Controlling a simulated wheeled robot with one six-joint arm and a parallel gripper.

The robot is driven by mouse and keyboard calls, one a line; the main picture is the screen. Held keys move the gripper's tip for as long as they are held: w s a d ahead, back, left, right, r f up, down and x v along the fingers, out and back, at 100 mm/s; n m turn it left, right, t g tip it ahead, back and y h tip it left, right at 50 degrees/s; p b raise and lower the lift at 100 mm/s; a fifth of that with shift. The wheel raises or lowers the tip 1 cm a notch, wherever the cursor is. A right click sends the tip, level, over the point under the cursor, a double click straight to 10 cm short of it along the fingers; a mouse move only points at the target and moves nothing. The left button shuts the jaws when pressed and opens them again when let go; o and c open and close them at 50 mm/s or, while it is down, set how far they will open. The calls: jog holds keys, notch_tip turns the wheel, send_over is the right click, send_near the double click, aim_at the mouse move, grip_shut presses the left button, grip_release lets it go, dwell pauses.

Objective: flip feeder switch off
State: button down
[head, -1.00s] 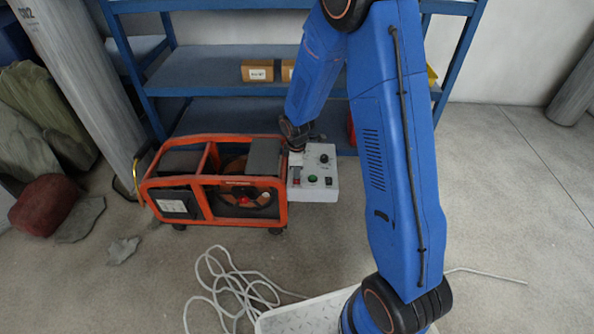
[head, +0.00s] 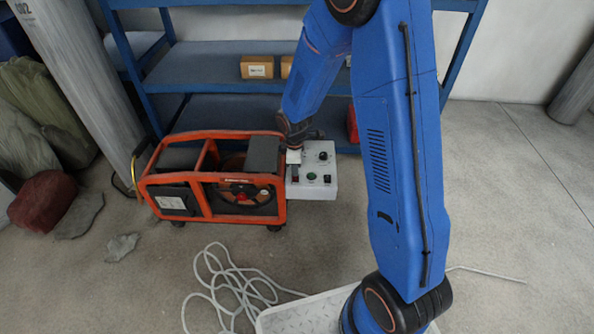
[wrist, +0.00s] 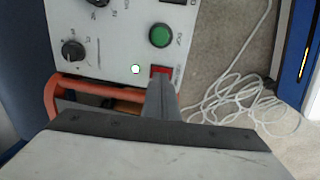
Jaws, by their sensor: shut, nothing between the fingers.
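The feeder's pale grey control box (head: 320,184) stands at the right end of the orange-framed feeder (head: 212,178). In the wrist view, its red switch (wrist: 161,71) sits below a round green button (wrist: 160,36). A small pale lamp (wrist: 136,69) looks lit to the switch's left. My gripper (wrist: 161,82) is shut and empty, with its tip at the lower edge of the red switch. The tip hides part of the switch, and I cannot tell whether they touch or which way the switch is set. In the head view, my gripper (head: 294,160) is over the box's left part.
A black knob (wrist: 72,50) is left of the switch on the panel. Blue shelving (head: 210,70) stands close behind the box. A loose white cable (head: 235,285) lies on the floor in front. Open floor (head: 520,200) is at the right.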

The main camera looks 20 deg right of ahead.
aim_at(296, 179)
notch_tip(296, 179, up, 12)
jog(key=shift+s+r, duration=0.15)
jog(key=shift+r, duration=0.1)
dwell(0.3)
jog(key=shift+s+d, duration=0.15)
jog(key=shift+s, duration=0.15)
dwell(0.4)
jog(key=f, duration=0.4)
jog(key=w+f, duration=0.1)
jog(key=f, duration=0.9)
jog(key=shift+w+d, duration=0.25)
jog(key=shift+w, duration=0.05)
jog(key=shift+r, duration=0.1)
